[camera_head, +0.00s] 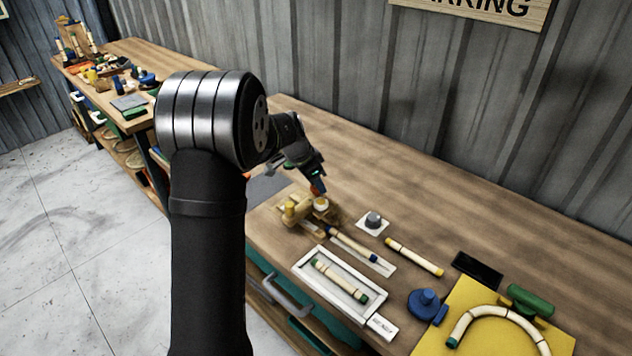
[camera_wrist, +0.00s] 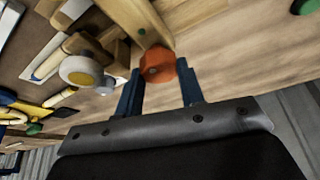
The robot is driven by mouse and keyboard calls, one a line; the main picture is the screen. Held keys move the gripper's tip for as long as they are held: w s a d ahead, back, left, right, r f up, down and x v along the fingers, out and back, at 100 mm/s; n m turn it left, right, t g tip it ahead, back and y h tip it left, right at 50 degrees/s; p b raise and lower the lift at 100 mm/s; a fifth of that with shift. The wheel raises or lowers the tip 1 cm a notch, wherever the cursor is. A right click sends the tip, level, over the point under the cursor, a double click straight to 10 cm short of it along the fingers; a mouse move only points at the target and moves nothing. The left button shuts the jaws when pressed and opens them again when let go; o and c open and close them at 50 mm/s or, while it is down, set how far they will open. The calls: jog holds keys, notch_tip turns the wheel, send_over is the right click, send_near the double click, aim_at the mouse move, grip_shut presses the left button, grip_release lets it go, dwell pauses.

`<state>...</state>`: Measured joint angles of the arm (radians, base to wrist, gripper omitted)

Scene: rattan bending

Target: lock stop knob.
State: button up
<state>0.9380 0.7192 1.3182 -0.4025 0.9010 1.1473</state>
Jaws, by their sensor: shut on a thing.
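An orange faceted knob (camera_wrist: 157,65), which looks like the stop knob, sits at the end of a wooden bar in the wrist view. My gripper (camera_wrist: 160,78) has its two blue fingers on either side of the knob and is shut on it. In the head view my gripper (camera_head: 315,181) points down at the wooden bending fixture (camera_head: 293,213), with a bit of orange at its tips. The arm partly hides the fixture from the head camera. Whether the knob is turned tight cannot be told.
A pale round roller (camera_wrist: 80,70) stands close left of the knob. Rattan sticks (camera_head: 413,256), a white tray (camera_head: 306,256), a blue-knobbed tool (camera_head: 427,303) and a yellow board (camera_head: 463,299) with a bent piece lie to the right. The bench behind is clear.

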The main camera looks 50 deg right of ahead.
jog(key=shift+m, duration=0.6)
jog(key=o, duration=1)
jog(key=v, duration=1.7)
jog(key=shift+w+r, duration=0.25)
jog(key=shift+w, duration=0.1)
jog(key=shift+d, duration=0.15)
jog(key=x, duration=1.7)
jog(key=shift+s+f, duration=0.3)
jog(key=shift+s, duration=0.05)
